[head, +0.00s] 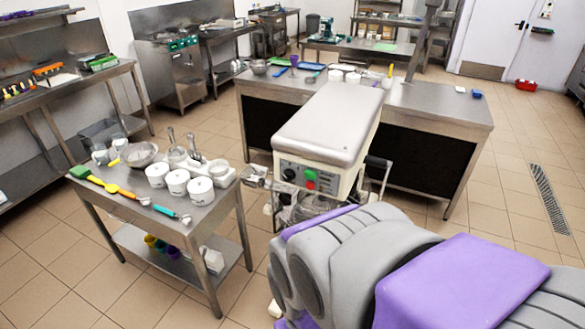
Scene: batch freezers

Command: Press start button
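A white machine with a long rounded head (330,125) stands in the middle of the head view. Its dark front control panel (300,176) faces me. The panel carries a green button (311,175), a red button (310,185) just below it, and a black knob (289,174) to their left. No label is readable, so I cannot tell by text which one is start. Metal parts and a wire guard (300,208) sit under the head, partly hidden by my purple and grey body in the foreground. I cannot make out my gripper.
A steel side table (215,215) with white tubs (178,182) and colored utensils stands left of the machine. A long steel counter (440,105) stands behind it. Tiled floor (500,215) is open to the right, with a drain grate (549,200). Shelving lines the left wall.

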